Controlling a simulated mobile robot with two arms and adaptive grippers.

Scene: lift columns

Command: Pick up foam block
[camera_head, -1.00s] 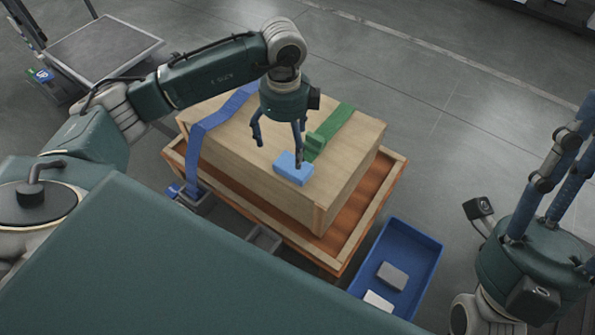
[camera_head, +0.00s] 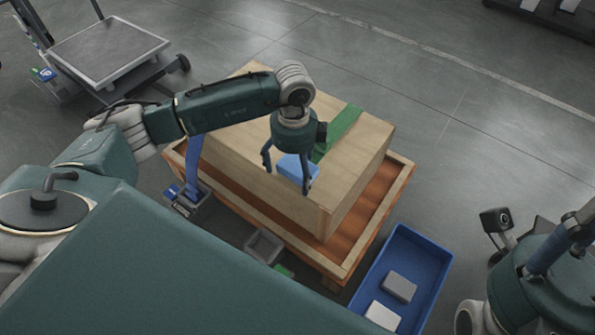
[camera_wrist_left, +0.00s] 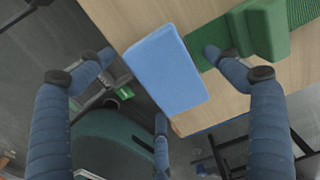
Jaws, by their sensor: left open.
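The foam block, a light blue block (camera_head: 297,167), lies on top of the wooden crate (camera_head: 350,165), near its front edge, partly behind my fingers. My left gripper (camera_head: 287,170) is open, pointing down, with its fingers around the block. In the left wrist view the blue block (camera_wrist_left: 165,70) lies between the spread fingers of the left gripper (camera_wrist_left: 158,75), with gaps on both sides. It does not look gripped. My right gripper (camera_head: 560,240) is only partly in view at the right edge, away from the crate.
A green strap (camera_head: 342,128) runs over the crate, with a green block (camera_wrist_left: 262,28) on it beside the blue one. A blue strap (camera_head: 194,165) hangs at the left. A blue bin (camera_head: 430,270) with grey blocks stands right. A cart (camera_head: 105,55) stands back left.

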